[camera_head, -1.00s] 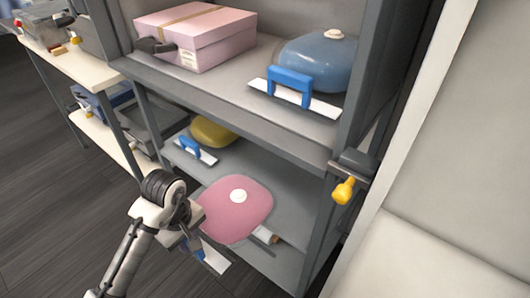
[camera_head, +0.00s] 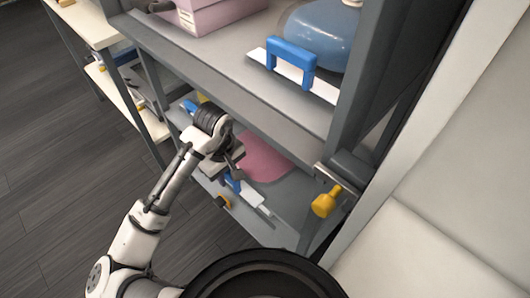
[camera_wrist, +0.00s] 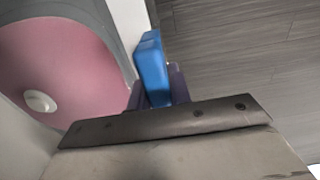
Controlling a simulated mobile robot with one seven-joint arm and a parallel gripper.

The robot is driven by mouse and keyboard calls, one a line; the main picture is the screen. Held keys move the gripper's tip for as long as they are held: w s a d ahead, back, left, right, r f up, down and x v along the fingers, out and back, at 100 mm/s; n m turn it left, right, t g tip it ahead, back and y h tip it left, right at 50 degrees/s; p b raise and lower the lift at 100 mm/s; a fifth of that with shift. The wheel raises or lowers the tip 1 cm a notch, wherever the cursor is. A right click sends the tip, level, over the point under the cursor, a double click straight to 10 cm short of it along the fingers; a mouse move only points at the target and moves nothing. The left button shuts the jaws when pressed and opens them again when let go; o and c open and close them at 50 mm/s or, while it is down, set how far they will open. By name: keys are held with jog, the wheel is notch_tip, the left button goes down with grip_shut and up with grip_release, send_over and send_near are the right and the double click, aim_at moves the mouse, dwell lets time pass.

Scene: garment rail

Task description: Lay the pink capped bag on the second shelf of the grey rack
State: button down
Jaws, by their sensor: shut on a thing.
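The pink bag (camera_head: 262,160) is in the grey rack's (camera_head: 345,95) lower visible compartment, partly hidden by the upper shelf's edge and my gripper. In the wrist view the pink bag (camera_wrist: 75,70) is at the left, its round white cap (camera_wrist: 40,101) facing up. My gripper (camera_head: 232,180) is at the compartment's front. In the wrist view my gripper (camera_wrist: 155,95) is shut on the blue handle (camera_wrist: 152,65) at the bag's white edge strip (camera_wrist: 130,22). I cannot tell whether the bag rests on the lower shelf (camera_head: 270,228) or hangs just above it.
A blue bag (camera_head: 322,38) with a blue handle and a pink box (camera_head: 215,14) sit on the upper shelf. A yellow knob (camera_head: 325,202) juts from the rack's right post, near a pale wall panel (camera_head: 440,200). A pale-topped bench (camera_head: 92,28) stands left. Dark floor is open in front.

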aim_at(264, 149)
jog(key=w+d+p, duration=0.1)
jog(key=w+d, duration=0.9)
jog(key=shift+w+d+r, duration=0.1)
jog(key=shift+w+d, duration=0.05)
notch_tip(264, 149, down, 3)
jog(key=shift+r, duration=0.2)
jog(key=f, duration=0.3)
jog(key=shift+a+f, duration=0.2)
jog(key=shift+f, duration=0.1)
jog(key=shift+d+f+p, duration=0.2)
jog(key=shift+f+p, duration=0.1)
jog(key=shift+f, duration=0.2)
jog(key=c, duration=1.3)
grip_release()
jog(key=shift+r, duration=3.8)
